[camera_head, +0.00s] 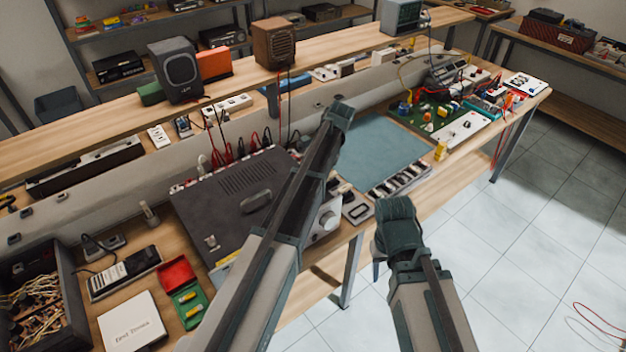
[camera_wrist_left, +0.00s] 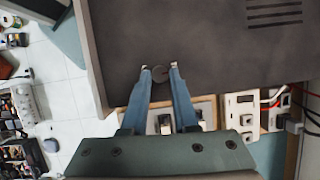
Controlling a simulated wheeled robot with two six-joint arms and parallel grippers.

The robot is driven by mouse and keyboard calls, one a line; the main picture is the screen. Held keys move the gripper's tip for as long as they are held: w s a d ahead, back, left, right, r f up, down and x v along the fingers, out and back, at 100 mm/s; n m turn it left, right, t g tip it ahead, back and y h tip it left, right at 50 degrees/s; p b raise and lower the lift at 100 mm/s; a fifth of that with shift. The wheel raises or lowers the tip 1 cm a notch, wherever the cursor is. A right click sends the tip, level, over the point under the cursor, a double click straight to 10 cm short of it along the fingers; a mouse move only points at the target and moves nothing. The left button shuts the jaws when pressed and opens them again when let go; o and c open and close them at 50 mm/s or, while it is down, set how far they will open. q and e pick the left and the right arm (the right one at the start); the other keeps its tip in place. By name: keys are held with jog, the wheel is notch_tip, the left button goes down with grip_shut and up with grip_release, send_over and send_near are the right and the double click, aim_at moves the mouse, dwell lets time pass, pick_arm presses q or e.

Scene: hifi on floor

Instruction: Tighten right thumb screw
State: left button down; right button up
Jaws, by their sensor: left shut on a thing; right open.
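The hifi (camera_head: 215,195) is a wide dark grey unit on the workbench, with a slotted vent and a handle on top. In the left wrist view its dark cover (camera_wrist_left: 200,40) fills the upper middle. A small round grey thumb screw (camera_wrist_left: 161,73) shows there near the cover's edge. My left gripper (camera_wrist_left: 160,69) is shut on this screw, one fingertip at each side. In the head view my left arm crosses the hifi and hides its own fingertips. A small screw-like knob (camera_head: 212,243) stands at the hifi's front left. My right gripper (camera_head: 378,262) is open and empty, beyond the bench's front edge.
A blue-grey mat (camera_head: 375,145) lies right of the hifi, with a circuit board (camera_head: 432,118) beyond it. Red and black cables run behind the hifi. A box of wires (camera_head: 40,310) and a red-and-green case (camera_head: 178,275) stand left. Tiled floor in front is mostly free.

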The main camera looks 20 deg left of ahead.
pick_arm(q)
jog(key=shift+m, duration=0.7)
jog(key=shift+t, duration=0.3)
jog(key=c, duration=0.7)
grip_release()
jog(key=p+v, duration=0.8)
jog(key=v, duration=0.1)
jog(key=p+v, duration=0.4)
jog(key=v, duration=0.1)
jog(key=shift+d+f+p, duration=0.1)
jog(key=shift+d+p, duration=0.2)
jog(key=shift+p, duration=0.05)
